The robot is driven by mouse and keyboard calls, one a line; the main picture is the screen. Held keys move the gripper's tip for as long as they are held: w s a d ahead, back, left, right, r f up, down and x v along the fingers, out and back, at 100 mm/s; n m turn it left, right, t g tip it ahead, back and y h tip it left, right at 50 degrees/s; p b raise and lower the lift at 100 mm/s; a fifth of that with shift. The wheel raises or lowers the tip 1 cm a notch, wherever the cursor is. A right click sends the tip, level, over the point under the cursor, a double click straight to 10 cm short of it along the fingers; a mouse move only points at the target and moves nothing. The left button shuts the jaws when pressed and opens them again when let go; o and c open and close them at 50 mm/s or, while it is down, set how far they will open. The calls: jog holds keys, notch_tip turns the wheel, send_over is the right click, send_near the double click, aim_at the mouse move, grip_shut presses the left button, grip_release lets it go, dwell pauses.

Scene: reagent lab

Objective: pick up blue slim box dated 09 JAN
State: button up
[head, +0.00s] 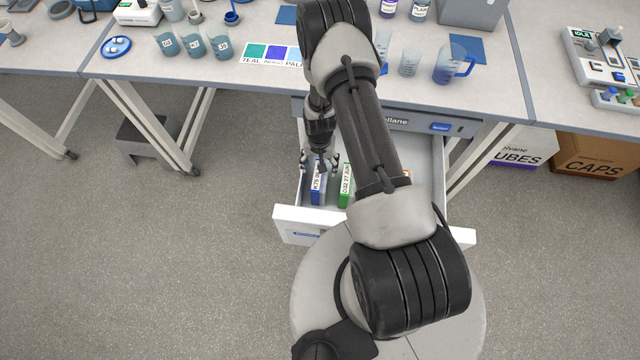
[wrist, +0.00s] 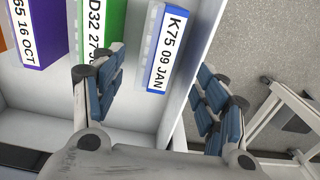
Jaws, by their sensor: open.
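The blue slim box (wrist: 166,48) shows in the wrist view with a white label reading "K75 09 JAN". It stands in the open drawer beside the drawer's side wall. In the head view the blue box (head: 318,187) is near the drawer's left side. My gripper (wrist: 160,100) is open and empty, with its blue-padded fingers apart. In the wrist view the box lies between and ahead of the two fingers; the right finger is over the drawer wall. In the head view my gripper (head: 320,160) is just behind the box, partly hidden by my arm.
A green box (wrist: 103,35) labelled "D32 27 J…" stands left of the blue box, with a gap between. A purple box (wrist: 45,40) labelled "16 OCT" is farther left. The open drawer (head: 290,215) sits under the bench (head: 270,75), which holds beakers.

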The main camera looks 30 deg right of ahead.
aim_at(320, 177)
notch_tip(320, 177, down, 9)
jog(key=b, duration=0.2)
jog(key=shift+d+f+b, duration=0.1)
jog(key=shift+f+b, duration=0.05)
jog(key=shift+b, duration=0.2)
jog(key=shift+s, duration=0.1)
jog(key=c, duration=1.3)
